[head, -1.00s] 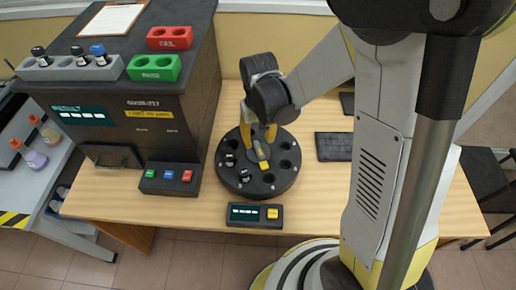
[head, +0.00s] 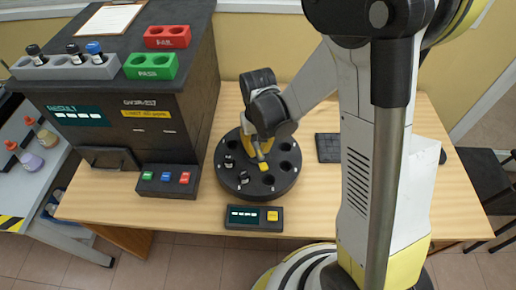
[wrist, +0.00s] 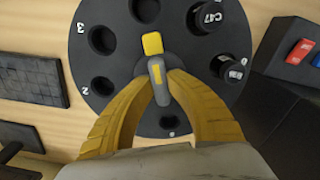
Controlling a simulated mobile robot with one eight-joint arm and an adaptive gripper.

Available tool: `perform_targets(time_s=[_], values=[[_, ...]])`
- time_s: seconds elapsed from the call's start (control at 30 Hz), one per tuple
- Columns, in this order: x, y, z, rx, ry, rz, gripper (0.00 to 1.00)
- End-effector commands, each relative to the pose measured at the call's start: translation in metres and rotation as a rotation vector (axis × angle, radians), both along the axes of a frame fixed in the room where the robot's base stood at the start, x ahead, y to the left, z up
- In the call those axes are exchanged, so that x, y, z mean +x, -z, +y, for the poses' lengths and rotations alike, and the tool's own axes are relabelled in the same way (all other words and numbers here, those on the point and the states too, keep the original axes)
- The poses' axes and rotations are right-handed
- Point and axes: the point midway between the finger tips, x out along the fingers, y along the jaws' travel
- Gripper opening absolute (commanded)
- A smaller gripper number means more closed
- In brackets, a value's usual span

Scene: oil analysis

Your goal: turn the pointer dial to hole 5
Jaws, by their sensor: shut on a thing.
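The black round dial plate (head: 228,181) lies on the table and shows large in the wrist view (wrist: 122,70). At its centre is the grey pointer (wrist: 157,70) with a yellow tip (wrist: 153,44); the tip also shows in the head view (head: 263,166). My gripper (wrist: 159,88) is shut on the pointer, its yellow fingers on either side. In the wrist view the tip points up, roughly toward the top hole (wrist: 145,9), whose number I cannot see. Marks 2 and 3 are readable at the left. A vial marked C47 (wrist: 209,18) and another vial (wrist: 229,69) sit in holes at the right.
A black keyboard (head: 329,148) lies right.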

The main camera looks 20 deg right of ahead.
Motion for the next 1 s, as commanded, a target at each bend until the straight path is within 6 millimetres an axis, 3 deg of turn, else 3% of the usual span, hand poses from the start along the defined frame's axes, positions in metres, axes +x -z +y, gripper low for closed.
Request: perform_targets(time_s=[0.37,1.0], values=[[-0.0005,0.0010,-0.0001,0.000,0.142,0.001,0.00],[-0.0005,0.0009,-0.0001,0.000,0.642,0.001,0.00]])
